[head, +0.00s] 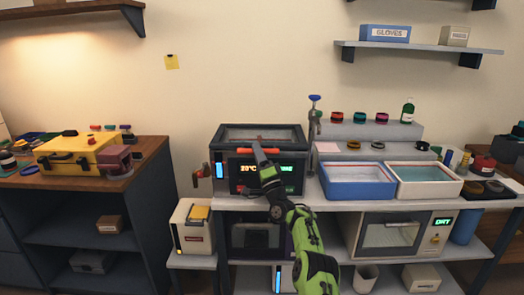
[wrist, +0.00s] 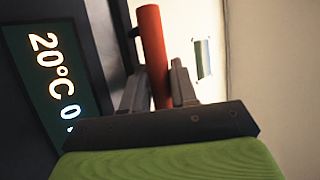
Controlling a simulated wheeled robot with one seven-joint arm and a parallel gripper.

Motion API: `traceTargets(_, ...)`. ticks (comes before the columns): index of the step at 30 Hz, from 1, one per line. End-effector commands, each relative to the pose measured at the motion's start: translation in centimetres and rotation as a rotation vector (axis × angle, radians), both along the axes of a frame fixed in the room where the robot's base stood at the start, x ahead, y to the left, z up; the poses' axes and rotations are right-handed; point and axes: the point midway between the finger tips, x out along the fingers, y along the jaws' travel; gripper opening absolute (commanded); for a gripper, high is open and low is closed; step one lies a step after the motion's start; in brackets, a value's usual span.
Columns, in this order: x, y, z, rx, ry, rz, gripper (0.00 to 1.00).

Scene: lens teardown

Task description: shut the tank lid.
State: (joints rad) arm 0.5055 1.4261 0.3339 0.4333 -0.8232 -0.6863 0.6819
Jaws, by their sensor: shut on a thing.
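The tank (head: 236,181) is a dark box on the counter with a lit display reading 20°C. Its lid (head: 286,134) is a dark-framed panel on top with an orange-red bar handle (head: 273,151) along the front edge. I cannot tell whether the lid sits fully flush on the tank. My gripper (head: 259,150) is at the middle of the handle, in front of the tank, and hides part of the display. In the wrist view, the red handle (wrist: 152,40) lies between the two fingers of my gripper (wrist: 157,75), which are shut on it.
A tap with a blue top (head: 315,112) stands just right of the tank. Blue (head: 357,194) and white (head: 430,190) liquid trays sit farther right. A red valve (head: 203,171) is at the tank's left.

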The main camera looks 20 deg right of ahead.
Motion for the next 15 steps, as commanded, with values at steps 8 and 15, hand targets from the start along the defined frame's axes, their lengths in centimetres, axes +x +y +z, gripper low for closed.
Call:
traceTargets(8,0.21,0.19,-0.71,-0.009,-0.013,-0.005,0.00)
traceTargets(15,0.24,0.20,-0.76,-0.009,-0.013,-0.005,0.00)
